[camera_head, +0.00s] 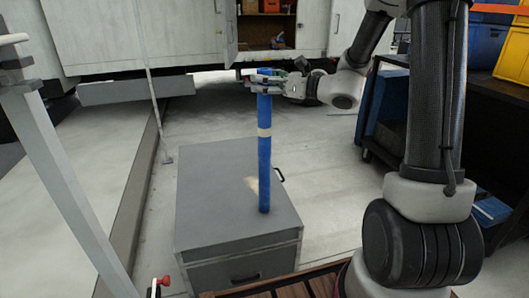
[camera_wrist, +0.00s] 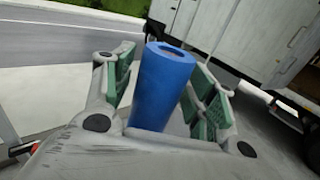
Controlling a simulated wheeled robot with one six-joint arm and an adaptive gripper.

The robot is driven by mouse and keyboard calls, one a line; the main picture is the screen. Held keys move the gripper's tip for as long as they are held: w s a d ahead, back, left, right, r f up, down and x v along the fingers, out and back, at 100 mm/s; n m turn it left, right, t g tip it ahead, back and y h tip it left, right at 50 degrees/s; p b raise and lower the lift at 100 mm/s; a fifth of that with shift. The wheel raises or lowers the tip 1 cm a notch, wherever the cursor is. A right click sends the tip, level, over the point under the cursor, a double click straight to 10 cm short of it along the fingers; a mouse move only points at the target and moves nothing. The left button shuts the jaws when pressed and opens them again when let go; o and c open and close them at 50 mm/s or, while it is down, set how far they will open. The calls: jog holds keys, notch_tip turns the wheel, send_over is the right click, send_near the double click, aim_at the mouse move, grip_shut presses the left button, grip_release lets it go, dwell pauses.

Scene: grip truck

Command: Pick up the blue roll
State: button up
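The blue roll (camera_head: 264,165) is a tall, thin tube with a pale band around its middle. It stands upright on top of the grey cabinet (camera_head: 205,215). My gripper (camera_head: 268,82) is level with the roll's upper end, reaching in from the right. In the wrist view, the roll (camera_wrist: 160,90) stands between the two green-padded fingers, its hollow top end showing. The fingers are spread to either side of it, with a gap visible at the left pad. The lower part of the roll is hidden behind the gripper body in that view.
A white truck (camera_head: 140,35) with an open compartment stands behind. A dark shelf cart (camera_head: 490,115) with yellow and blue bins is at the right. A grey post (camera_head: 60,165) slants at the left. The floor (camera_head: 330,180) right of the cabinet is clear.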

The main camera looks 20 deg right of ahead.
grip_shut()
jog(key=shift+r, duration=0.1)
notch_tip(320, 180, up, 10)
jog(key=shift+f, duration=0.1)
dwell(0.4)
